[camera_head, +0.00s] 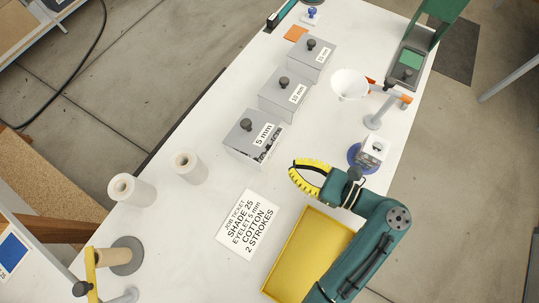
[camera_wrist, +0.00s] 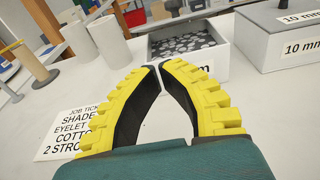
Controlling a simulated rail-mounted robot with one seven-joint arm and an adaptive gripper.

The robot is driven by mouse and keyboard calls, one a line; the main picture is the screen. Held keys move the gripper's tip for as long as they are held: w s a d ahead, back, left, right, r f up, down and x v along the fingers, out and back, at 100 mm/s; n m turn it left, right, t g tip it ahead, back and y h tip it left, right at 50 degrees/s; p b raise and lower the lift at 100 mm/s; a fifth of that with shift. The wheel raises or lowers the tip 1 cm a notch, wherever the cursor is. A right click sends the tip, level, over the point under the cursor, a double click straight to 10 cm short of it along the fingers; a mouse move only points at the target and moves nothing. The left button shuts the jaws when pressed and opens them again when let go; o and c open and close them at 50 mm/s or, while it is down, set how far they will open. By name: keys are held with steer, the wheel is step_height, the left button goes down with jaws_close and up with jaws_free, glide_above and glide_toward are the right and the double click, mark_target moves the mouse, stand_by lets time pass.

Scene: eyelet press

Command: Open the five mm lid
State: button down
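The grey 5 mm box (camera_head: 240,154) stands on the white bench, with small dark eyelets (camera_head: 262,157) showing at its near right side. Its grey lid (camera_head: 236,136), with a dark knob (camera_head: 246,124) and a "5 mm" label, sits displaced from the opening and covers only part of it. In the wrist view the open box (camera_wrist: 212,62) shows eyelets (camera_wrist: 185,42), with the lid knob (camera_wrist: 172,5) behind. My yellow-fingered gripper (camera_head: 294,172) is at the right of the box, apart from it. In the wrist view its fingertips (camera_wrist: 157,68) meet with nothing between them.
Two more lidded grey boxes, including the 10 mm one (camera_head: 286,93), stand behind. A white funnel (camera_head: 349,85) is to the right. A yellow tray (camera_head: 308,256) and job ticket (camera_head: 248,225) lie nearer. White rolls (camera_head: 190,168) stand left.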

mark_target(261, 151)
steer(key=b+x, duration=0.2)
steer(key=x, duration=0.8)
steer(key=shift+s, duration=0.1)
steer(key=shift+r+p, duration=0.45)
steer(key=shift+p, duration=0.5)
steer(key=shift+h+p, duration=0.3)
steer(key=shift+p, duration=0.1)
